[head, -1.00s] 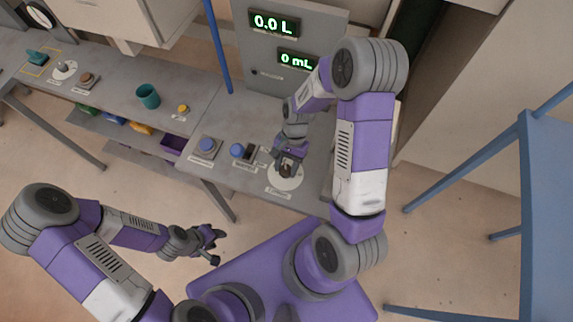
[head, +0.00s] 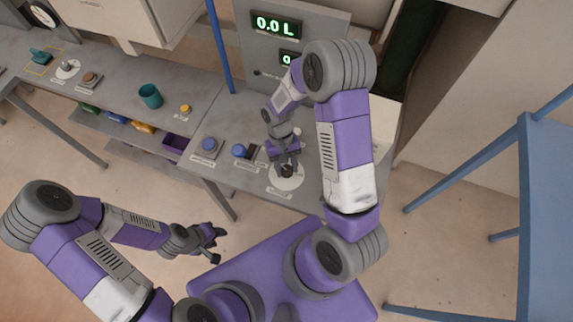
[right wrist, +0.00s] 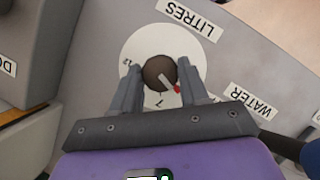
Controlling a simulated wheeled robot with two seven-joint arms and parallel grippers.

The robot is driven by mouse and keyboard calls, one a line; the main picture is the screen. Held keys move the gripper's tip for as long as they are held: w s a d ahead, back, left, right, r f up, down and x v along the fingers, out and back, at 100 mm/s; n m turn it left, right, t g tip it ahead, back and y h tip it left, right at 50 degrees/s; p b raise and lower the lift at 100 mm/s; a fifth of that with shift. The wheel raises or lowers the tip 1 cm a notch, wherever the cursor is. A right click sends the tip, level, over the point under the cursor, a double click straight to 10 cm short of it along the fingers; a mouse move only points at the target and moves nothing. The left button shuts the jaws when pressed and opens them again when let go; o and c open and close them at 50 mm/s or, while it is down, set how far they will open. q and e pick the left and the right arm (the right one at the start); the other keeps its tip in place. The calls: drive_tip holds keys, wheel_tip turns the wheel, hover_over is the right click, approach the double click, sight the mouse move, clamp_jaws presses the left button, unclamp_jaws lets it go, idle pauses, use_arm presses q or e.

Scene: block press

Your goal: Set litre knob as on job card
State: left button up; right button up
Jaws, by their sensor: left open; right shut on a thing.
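The litre knob (right wrist: 160,72) is a round brown knob with a pale pointer line, on a white dial (right wrist: 138,46) under a "LITRES" label (right wrist: 189,17). In the right wrist view the pointer slants down to the right, near a red mark; a 7 and a 12 are legible on the dial. My right gripper (right wrist: 160,84) is shut on the knob, one finger on each side. In the head view my right gripper (head: 287,167) is over the same dial (head: 288,183). My left gripper (head: 215,240) is open and empty, off the bench. No job card is readable.
Blue buttons (head: 209,144) sit left of the dial. A teal cup (head: 150,95) and a yellow button (head: 186,108) stand further left. A blue frame (head: 545,190) is at right.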

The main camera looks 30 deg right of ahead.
drive_tip(key=shift+n+h, duration=0.3)
drive_tip(key=shift+n, duration=0.6)
drive_tip(key=o, duration=1)
drive_tip(key=shift+o, duration=0.2)
drive_tip(key=v, duration=0.7)
drive_tip(key=shift+r+p, duration=0.3)
drive_tip(key=shift+p, duration=0.05)
drive_tip(key=shift+w, duration=0.15)
